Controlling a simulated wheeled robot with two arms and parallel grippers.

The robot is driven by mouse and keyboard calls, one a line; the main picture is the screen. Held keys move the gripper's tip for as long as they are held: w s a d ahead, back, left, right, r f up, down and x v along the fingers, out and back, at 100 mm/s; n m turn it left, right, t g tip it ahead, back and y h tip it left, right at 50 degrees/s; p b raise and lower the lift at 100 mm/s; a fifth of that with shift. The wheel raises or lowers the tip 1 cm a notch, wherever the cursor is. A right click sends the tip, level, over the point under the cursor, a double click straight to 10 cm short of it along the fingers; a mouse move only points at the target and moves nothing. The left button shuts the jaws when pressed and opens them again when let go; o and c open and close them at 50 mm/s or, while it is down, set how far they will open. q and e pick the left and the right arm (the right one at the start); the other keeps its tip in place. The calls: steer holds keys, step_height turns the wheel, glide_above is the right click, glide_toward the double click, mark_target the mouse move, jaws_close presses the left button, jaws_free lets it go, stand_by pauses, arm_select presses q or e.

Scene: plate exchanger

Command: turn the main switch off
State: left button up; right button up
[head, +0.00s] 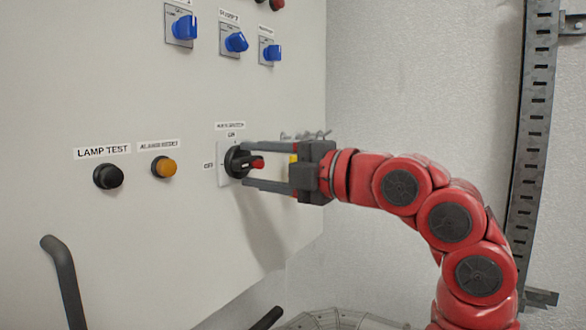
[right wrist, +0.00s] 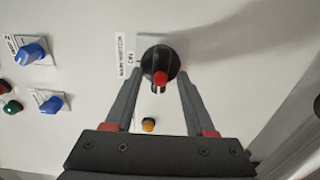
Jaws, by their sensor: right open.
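The main switch (head: 235,163) is a round black knob with a red tip on a pale square plate on the cabinet panel. An ON label sits above it and an OFF label to its left. I cannot tell for sure which label its handle points at. My right gripper (head: 246,164) is open, with one finger above the knob and one below. In the right wrist view the knob (right wrist: 154,60) sits between the tips of the open fingers (right wrist: 159,75), with a gap visible on each side. My left gripper is not in view.
Left of the switch are an orange button (head: 164,167) and a black lamp test button (head: 108,176). Blue selector knobs (head: 236,42) sit higher up. A dark bent bar (head: 64,280) stands at lower left. A slotted metal rail (head: 533,120) runs up the right wall.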

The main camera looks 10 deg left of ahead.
steer(key=shift+s+d+f, duration=0.1)
steer(key=shift+d, duration=0.45)
steer(key=b+v, duration=0.3)
steer(key=v, duration=1.3)
steer(key=shift+d, duration=0.2)
